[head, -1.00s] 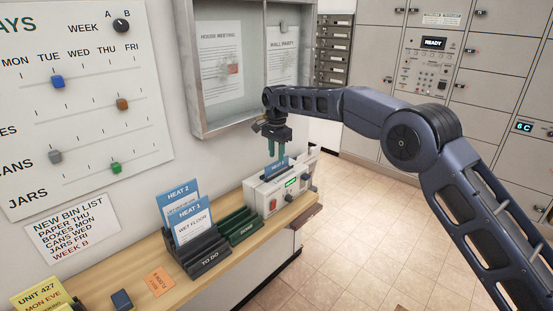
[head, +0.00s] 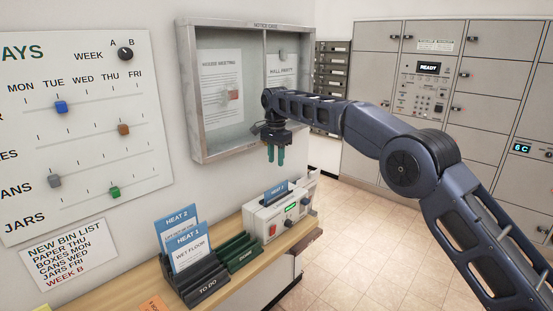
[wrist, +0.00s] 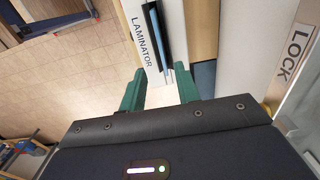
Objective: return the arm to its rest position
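My gripper (head: 275,155) hangs in the air with its green fingers pointing down, in front of the notice case and above the laminator. In the wrist view its two fingers (wrist: 160,85) stand apart with nothing between them. The white laminator (head: 265,222) stands on the wooden shelf, and its label also shows in the wrist view (wrist: 142,42). A blue-topped card (head: 276,190) stands upright in its slot, below my fingertips and apart from them. My arm stretches in from the right, its elbow bent.
The notice case (head: 200,150) is on the wall behind my gripper. Black and green card racks, one holding the HEAT 1 and HEAT 2 cards (head: 188,250), stand on the shelf (head: 235,278). Grey lockers (head: 480,80) line the back right. The tiled floor (head: 365,250) between is clear.

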